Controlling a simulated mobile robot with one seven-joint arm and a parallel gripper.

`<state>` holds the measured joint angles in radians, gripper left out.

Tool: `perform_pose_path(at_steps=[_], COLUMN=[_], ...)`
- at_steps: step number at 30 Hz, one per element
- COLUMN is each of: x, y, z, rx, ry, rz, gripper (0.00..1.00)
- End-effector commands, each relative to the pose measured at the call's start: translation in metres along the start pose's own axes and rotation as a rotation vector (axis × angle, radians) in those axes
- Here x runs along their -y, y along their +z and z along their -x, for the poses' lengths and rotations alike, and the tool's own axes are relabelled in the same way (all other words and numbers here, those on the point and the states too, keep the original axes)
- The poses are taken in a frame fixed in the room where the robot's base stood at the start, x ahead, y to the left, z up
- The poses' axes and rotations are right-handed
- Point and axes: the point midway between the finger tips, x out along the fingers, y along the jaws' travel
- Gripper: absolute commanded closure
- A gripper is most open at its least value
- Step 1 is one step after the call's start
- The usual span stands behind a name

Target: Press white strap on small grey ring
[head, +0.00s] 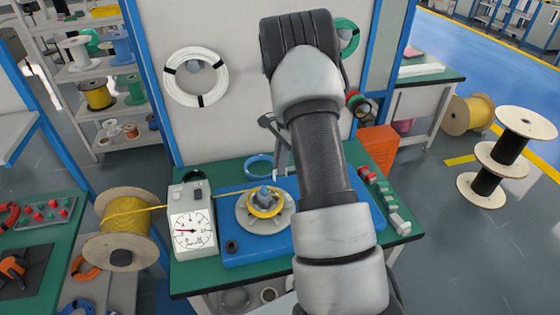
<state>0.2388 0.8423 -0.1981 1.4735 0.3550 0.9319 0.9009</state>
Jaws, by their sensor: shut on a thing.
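My gripper (279,150) shows only in part at the left edge of my arm, which hides the rest. It points down over the back of the green table and seems shut on a small pale piece (279,174), likely the white strap; its outline is too small to be sure. In front of it, a round grey disc (243,215) lies on the blue plate (240,257). A yellow cable coil (265,209) sits on the disc around a grey hub (265,193). I cannot tell which part is the small grey ring. The pale piece looks apart from the coil.
A white dial gauge (192,228) stands left of the plate; a yellow cable runs past it from a big spool (122,238). A blue cable ring (258,158) lies behind. A white coil (170,86) hangs on the panel.

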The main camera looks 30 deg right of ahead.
Motion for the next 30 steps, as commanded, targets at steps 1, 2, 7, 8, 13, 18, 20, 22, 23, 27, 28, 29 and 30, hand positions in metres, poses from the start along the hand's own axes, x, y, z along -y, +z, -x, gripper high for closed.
perform_pose_path(at_steps=[1, 2, 7, 8, 13, 18, 20, 22, 23, 27, 28, 29, 30], x=[-0.001, -0.001, -0.001, -0.001, -0.001, 0.0, 0.0, 0.0, 0.0, 0.0, 0.0, 0.0, 0.0], y=[-0.001, -0.001, -0.005, -0.005, -0.008, -0.01, -0.01, -0.01, -0.01, -0.009, -0.009, -0.009, -0.009], z=[-0.007, -0.01, -0.033, -0.036, -0.054, -0.062, -0.063, -0.063, -0.063, -0.063, -0.063, -0.063, -0.063], rx=[0.002, 0.002, 0.001, 0.001, 0.001, 0.0, 0.0, 0.0, 0.0, 0.0, 0.0, 0.0, 0.0], ry=[0.003, 0.003, 0.001, 0.001, 0.001, 0.0, 0.0, 0.0, 0.0, 0.0, 0.0, 0.0, 0.0], rz=[-0.001, -0.001, -0.001, -0.001, -0.001, -0.001, -0.001, -0.001, -0.001, -0.001, -0.001, -0.001, -0.001], gripper=[0.99, 0.99, 0.99, 0.99, 0.99, 0.99, 0.99, 0.99, 0.99, 0.99, 0.99, 0.99, 0.99])
